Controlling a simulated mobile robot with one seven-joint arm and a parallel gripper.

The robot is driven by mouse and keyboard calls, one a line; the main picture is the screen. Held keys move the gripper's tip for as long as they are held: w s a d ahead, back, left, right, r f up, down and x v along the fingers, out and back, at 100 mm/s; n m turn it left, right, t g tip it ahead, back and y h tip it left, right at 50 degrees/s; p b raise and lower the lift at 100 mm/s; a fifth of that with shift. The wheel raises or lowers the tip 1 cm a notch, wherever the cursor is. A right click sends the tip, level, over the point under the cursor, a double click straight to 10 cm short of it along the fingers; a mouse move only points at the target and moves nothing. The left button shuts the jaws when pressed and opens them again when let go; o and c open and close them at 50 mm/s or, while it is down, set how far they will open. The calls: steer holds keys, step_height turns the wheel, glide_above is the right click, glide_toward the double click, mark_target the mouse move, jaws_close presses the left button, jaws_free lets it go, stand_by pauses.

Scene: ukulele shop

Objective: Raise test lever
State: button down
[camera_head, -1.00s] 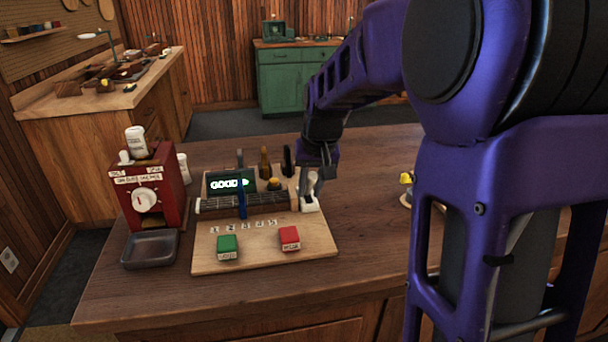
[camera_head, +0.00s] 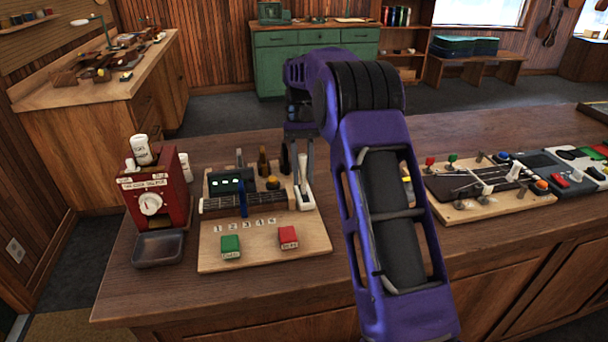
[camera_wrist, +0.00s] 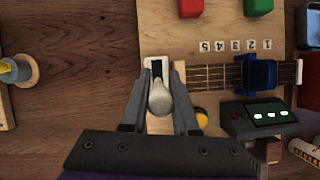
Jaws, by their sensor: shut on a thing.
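The test lever (camera_head: 303,170) is a pale lever in a white slotted base (camera_head: 306,198) at the right side of the wooden test board (camera_head: 262,246). It stands up from its base in the head view. In the wrist view its rounded knob (camera_wrist: 160,97) lies between the two fingers of my gripper (camera_wrist: 157,108). My gripper (camera_head: 298,158) is shut on the lever. Behind the board's fretted neck (camera_head: 222,202), with its blue clamp (camera_head: 243,204), a dark display (camera_head: 230,182) shows small lit marks.
Green (camera_head: 231,245) and red (camera_head: 288,236) buttons sit at the board's front. A red dial box (camera_head: 158,196) and grey tray (camera_head: 158,249) stand left. A second board (camera_head: 480,208) lies right. The counter front (camera_head: 210,293) is clear.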

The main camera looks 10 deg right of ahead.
steer(key=shift+w+g, duration=0.25)
steer(key=shift+g, duration=0.25)
stand_by(0.3)
steer(key=c, duration=0.7)
jaws_free()
steer(key=shift+w, duration=0.1)
